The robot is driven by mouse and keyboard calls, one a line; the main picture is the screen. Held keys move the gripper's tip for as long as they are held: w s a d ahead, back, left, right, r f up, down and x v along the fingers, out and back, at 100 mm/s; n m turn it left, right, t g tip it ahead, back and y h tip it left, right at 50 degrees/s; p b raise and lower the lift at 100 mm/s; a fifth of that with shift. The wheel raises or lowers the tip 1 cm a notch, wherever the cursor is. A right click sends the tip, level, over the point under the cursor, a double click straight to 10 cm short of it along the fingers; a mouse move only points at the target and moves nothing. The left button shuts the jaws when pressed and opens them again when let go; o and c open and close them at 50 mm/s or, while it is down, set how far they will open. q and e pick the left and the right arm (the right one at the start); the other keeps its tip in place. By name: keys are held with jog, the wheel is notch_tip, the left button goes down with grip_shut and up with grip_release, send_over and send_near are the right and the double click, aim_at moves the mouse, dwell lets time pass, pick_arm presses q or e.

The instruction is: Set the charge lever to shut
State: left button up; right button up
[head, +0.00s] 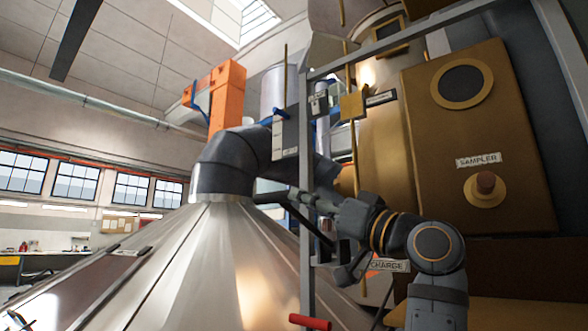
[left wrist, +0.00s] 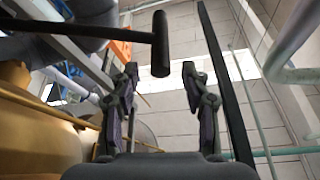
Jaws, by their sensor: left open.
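A dark bar with a cylindrical end grip (left wrist: 160,45), likely the charge lever, crosses from the left just beyond the fingertips. The grip lines up with the gap between the fingers. I cannot tell whether it touches them. My right gripper is not in view.
A large metal cone (head: 190,255) fills the lower left. A grey post (head: 306,180) stands close to my gripper. A brass panel (head: 475,135) with a SAMPLER label is at right. A red handle (head: 310,322) is at the bottom. A dark strip (left wrist: 228,85) runs beside the right finger.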

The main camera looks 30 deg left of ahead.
pick_arm(q)
jog(key=p+x, duration=0.2)
jog(key=x, duration=0.1)
jog(key=shift+a+r+p, duration=0.25)
jog(key=shift+a+p, duration=0.05)
jog(key=shift+w+a, duration=0.2)
jog(key=shift+a, duration=0.45)
jog(key=shift+s+r, duration=0.1)
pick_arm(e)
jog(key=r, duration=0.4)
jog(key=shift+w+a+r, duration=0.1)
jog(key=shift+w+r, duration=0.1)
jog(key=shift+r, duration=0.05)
pick_arm(q)
jog(key=shift+d, duration=0.1)
jog(key=shift+c, duration=0.9)
grip_shut()
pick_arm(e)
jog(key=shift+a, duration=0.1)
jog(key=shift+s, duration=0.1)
